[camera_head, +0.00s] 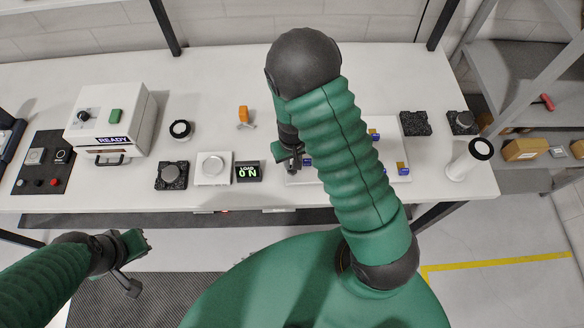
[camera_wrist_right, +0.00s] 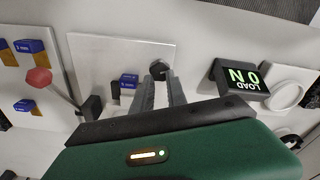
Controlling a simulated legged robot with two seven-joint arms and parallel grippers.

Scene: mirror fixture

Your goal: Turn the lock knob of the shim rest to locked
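A dark faceted knob (camera_wrist_right: 158,70) stands on a white plate (camera_wrist_right: 112,50) in the right wrist view, beside a blue block (camera_wrist_right: 128,84). I take this for the shim rest and its lock knob; its lock state cannot be read. My right gripper (camera_wrist_right: 160,84) has its fingers apart, with the knob at their tips; contact cannot be told. In the head view the right gripper (camera_head: 292,163) hangs over the left part of the white plate (camera_head: 387,135), and my right arm hides much of it. My left gripper (camera_head: 142,266) is open and empty, off the table's front edge.
A black display reading LOAD 0 N (camera_head: 248,172) and a round-topped white device (camera_head: 213,168) stand left of the right gripper. A red-tipped lever (camera_wrist_right: 38,78) and more blue blocks are near it. An orange-handled item (camera_head: 244,116) lies behind. A READY box (camera_head: 108,120) is left.

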